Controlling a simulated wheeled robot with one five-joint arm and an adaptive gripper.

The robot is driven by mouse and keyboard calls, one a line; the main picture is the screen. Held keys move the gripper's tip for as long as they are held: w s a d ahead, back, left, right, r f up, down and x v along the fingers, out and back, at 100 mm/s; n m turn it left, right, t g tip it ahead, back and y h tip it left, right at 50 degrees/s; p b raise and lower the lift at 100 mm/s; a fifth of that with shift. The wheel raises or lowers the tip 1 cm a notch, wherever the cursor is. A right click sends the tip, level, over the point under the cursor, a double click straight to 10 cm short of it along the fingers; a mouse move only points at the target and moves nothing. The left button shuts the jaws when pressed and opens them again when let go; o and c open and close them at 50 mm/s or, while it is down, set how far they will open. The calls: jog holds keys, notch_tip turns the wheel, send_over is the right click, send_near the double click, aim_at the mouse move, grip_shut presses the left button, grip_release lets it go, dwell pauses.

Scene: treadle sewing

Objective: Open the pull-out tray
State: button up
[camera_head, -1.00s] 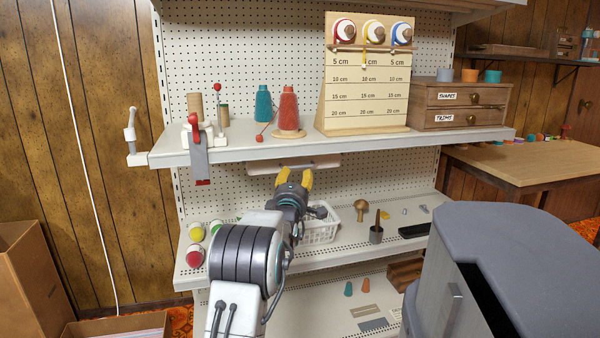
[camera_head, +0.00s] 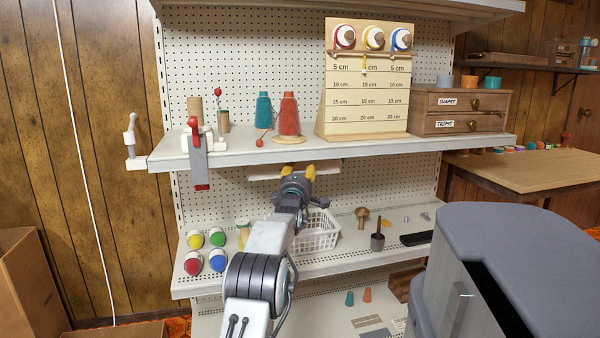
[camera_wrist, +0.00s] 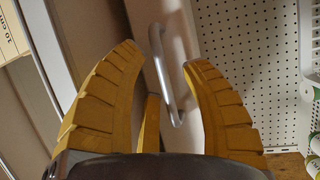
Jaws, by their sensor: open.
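The pull-out tray (camera_head: 262,173) is a pale, flat panel hung under the upper shelf in the head view. It also shows in the wrist view (camera_wrist: 178,22), with a silver bar handle (camera_wrist: 161,70) on its face. My gripper (camera_head: 299,172) is at the tray's front, with its yellow fingers spread. In the wrist view, my gripper (camera_wrist: 163,58) is open and the handle lies between the two fingertips. Neither finger visibly touches the handle. In the head view the gripper hides the handle and part of the tray.
The upper shelf (camera_head: 350,148) is directly above, holding thread cones (camera_head: 289,115), a measuring board (camera_head: 366,115) and drawers (camera_head: 460,109). A white basket (camera_head: 318,238) stands on the lower shelf below my gripper. A grey rounded cabinet (camera_head: 520,250) fills the right foreground.

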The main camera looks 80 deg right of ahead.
jog(key=shift+o, duration=0.3)
jog(key=shift+d, duration=0.3)
grip_shut()
dwell(0.4)
